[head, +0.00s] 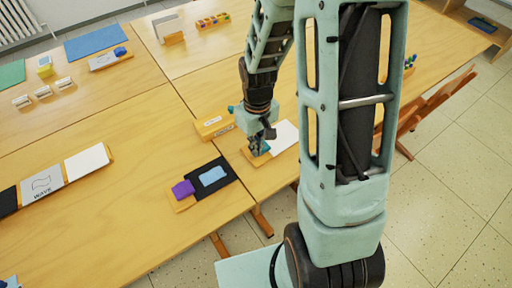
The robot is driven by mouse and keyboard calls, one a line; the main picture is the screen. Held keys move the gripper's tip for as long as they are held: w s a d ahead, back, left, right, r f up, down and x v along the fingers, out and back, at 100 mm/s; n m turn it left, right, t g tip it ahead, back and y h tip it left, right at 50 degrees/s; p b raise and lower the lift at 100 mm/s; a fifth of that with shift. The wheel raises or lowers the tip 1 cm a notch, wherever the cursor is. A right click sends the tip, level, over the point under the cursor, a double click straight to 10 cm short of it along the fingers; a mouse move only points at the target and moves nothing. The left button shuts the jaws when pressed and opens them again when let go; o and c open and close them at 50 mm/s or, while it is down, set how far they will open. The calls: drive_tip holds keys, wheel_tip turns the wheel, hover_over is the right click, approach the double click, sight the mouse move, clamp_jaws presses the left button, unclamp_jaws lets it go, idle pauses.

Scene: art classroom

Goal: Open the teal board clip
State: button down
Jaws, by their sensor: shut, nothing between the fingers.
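The teal board clip (263,150) sits on the left end of a small wooden board (252,160) that carries a white sheet (285,136). My gripper (257,148) reaches down from above and is right at the clip, covering part of it. Its fingers are small and dark here and look shut and empty. I cannot tell whether the fingertips touch the clip, or how far the clip's jaw stands open.
A purple clip (183,188) with a black sheet and blue card (213,176) lies to the left. A yellowish block (214,127) stands behind the gripper. My arm hides table on the right.

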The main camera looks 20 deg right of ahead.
drive_tip(key=shift+s+a+f+b, duration=0.1)
drive_tip(key=shift+a+f+b, duration=0.05)
drive_tip(key=shift+f+b, duration=0.4)
drive_tip(key=shift+r+p, duration=0.75)
drive_tip(key=shift+r, duration=0.05)
drive_tip(key=shift+r, duration=0.1)
drive_tip(key=shift+r+p, duration=0.3)
drive_tip(key=shift+p, duration=0.05)
drive_tip(key=s+a+r+p, duration=0.1)
drive_tip(key=a+r+p, duration=0.2)
drive_tip(key=r, duration=0.9)
drive_tip(key=shift+s+a+r, duration=0.2)
drive_tip(key=shift+a+r, duration=0.1)
drive_tip(key=shift+a, duration=0.15)
